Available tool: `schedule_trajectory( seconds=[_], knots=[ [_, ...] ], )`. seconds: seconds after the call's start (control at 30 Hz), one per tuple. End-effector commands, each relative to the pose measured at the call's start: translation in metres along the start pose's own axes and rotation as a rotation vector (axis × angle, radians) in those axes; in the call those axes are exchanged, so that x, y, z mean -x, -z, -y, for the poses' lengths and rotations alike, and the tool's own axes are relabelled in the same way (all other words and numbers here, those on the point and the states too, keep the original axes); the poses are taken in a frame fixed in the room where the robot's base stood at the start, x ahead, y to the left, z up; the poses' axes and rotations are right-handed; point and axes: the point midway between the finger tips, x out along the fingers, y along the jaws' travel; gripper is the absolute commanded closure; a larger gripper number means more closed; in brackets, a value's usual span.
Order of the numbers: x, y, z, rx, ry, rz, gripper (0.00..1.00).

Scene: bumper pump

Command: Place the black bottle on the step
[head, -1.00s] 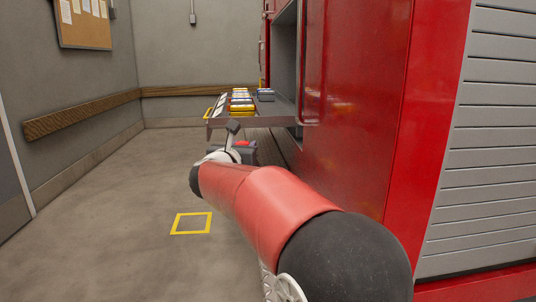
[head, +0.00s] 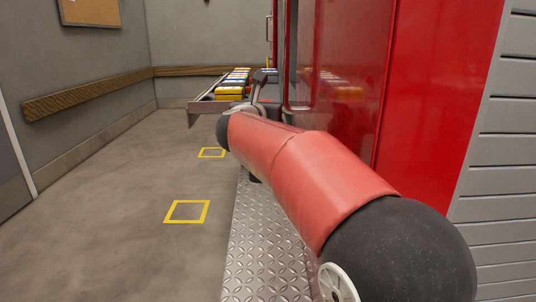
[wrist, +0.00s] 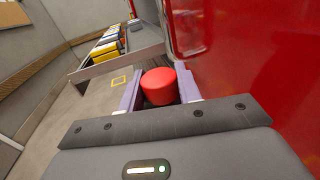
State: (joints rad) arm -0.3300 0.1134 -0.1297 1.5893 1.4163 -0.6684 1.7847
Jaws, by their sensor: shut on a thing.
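In the wrist view my gripper (wrist: 159,84) has its two fingers on either side of a round red cap, the black bottle's top (wrist: 159,86). The bottle's body is hidden below the cap. In the head view my gripper (head: 264,88) shows small at the far end of the arm, partly hidden by it. A small dark shape shows under the arm above the step; I cannot tell whether it is the bottle. The step (head: 262,262) is a strip of diamond-plate metal along the foot of the red vehicle, partly covered by my arm.
A pulled-out tray (head: 205,106) with several yellow, blue and white boxes juts out beyond the gripper. The red vehicle side (head: 430,90) stands close on the right. Yellow squares (head: 187,211) mark the open floor on the left.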

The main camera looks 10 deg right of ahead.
Motion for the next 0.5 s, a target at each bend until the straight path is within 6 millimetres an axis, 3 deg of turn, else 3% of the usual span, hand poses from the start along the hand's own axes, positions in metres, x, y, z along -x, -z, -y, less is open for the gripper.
schedule_trajectory(
  seconds=[0.5],
  knots=[
    [0.0,0.117,0.001,0.003,0.001,0.002,1.0]
  ],
)
